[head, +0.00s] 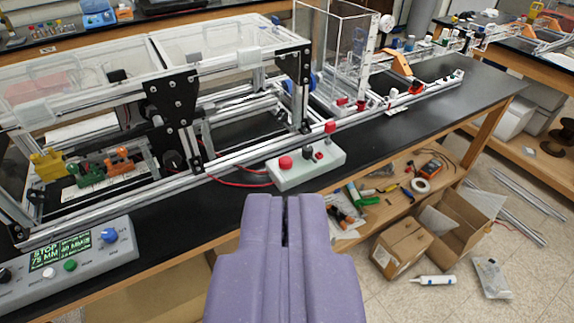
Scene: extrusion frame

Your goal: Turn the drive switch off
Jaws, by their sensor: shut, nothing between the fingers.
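A pale grey switch box (305,170) sits at the front edge of the black bench. It carries a red mushroom button (285,163) at its left, small black and red parts (313,154) in the middle and a red-topped part (330,128) at its right rear. A control panel (85,270) at the lower left has a lit display (60,252) reading STOP, a blue knob (109,235), a green button (70,265) and a black knob. I cannot tell which part is the drive switch or its position. My purple gripper (285,200) is shut and empty, appearing just below the switch box.
An aluminium extrusion frame (230,155) with black plates stands behind the box. Red wires (240,182) run along the bench left of it. Cardboard boxes (405,250) stand on the floor at right. A lower shelf holds loose tools.

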